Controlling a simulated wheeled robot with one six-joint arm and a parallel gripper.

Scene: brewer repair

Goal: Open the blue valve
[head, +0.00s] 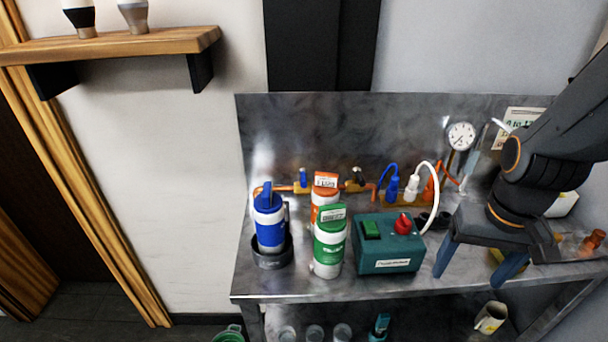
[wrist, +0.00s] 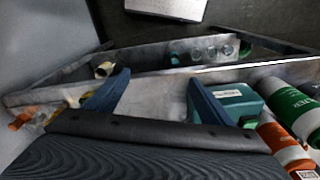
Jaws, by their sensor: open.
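A small blue valve (head: 303,180) sits on a copper pipe along the back of the steel bench in the head view. It is behind the blue bottle and orange bottle, which partly hide the pipe. A second valve with a dark handle (head: 357,177) is on the same pipe to its right. My gripper (head: 478,268) is open and empty above the right part of the bench, well to the right of the blue valve. Its two blue fingers also show in the wrist view (wrist: 158,84), with nothing between them. I cannot see the blue valve in the wrist view.
A blue bottle (head: 269,225) stands in a dark round holder. An orange bottle (head: 325,188), a green bottle (head: 329,245) and a teal box (head: 385,255) with a red knob stand nearby. Blue and white hoses and a gauge (head: 461,136) are at the back.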

